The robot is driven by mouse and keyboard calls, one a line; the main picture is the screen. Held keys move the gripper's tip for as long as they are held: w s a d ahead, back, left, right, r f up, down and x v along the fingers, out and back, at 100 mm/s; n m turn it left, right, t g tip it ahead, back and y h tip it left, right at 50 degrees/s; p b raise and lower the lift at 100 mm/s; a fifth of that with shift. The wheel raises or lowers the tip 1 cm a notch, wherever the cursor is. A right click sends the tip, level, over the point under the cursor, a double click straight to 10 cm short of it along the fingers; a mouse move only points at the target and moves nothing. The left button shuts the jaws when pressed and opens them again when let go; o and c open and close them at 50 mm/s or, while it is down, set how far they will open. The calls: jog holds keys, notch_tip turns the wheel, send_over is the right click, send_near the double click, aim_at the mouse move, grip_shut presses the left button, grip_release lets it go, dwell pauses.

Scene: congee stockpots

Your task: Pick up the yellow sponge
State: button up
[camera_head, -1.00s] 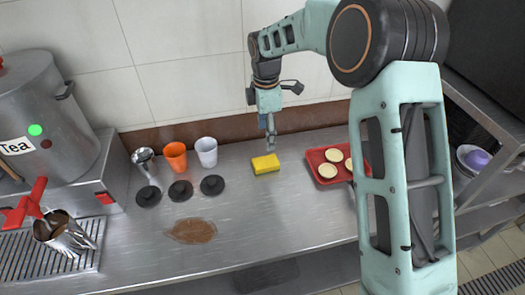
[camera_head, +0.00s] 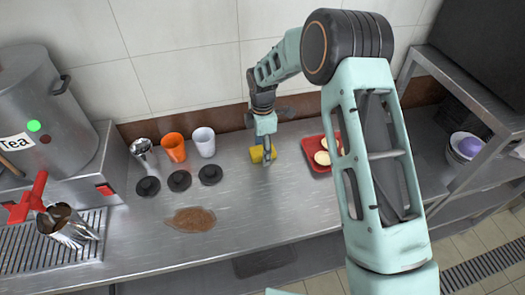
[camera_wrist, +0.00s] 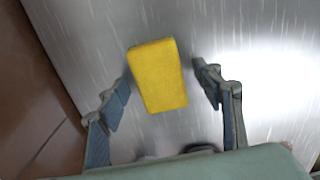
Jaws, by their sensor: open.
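The yellow sponge (camera_head: 257,154) lies on the steel counter, near the wall. In the wrist view the sponge (camera_wrist: 158,75) shows as a yellow block between and a little beyond the fingertips. My gripper (camera_head: 265,152) is right over the sponge in the head view and hides part of it. In the wrist view my gripper (camera_wrist: 162,78) is open, with one finger on each side of the sponge. A gap shows on the right side; whether the left fingertip touches the sponge is hard to tell.
A red tray (camera_head: 312,157) with pale round pieces is right of the sponge. An orange cup (camera_head: 174,147), a white cup (camera_head: 204,142) and a metal cup (camera_head: 142,147) stand left, with black lids (camera_head: 179,181) before them. A brown spill (camera_head: 191,220) lies nearer the front.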

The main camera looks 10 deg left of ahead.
jog(key=shift+c, duration=0.3)
jog(key=c, duration=1)
jog(key=shift+w+r, duration=0.1)
jog(key=shift+r, duration=0.3)
notch_tip(320, 180, up, 2)
jog(key=shift+r+b, duration=0.15)
jog(key=shift+b, duration=0.15)
jog(key=s+a+r+b, duration=0.2)
jog(key=s+r, duration=0.7)
jog(key=s, duration=0.5)
jog(key=shift+a+r+b, duration=0.15)
jog(key=shift+r+b, duration=0.25)
jog(key=shift+b, duration=0.1)
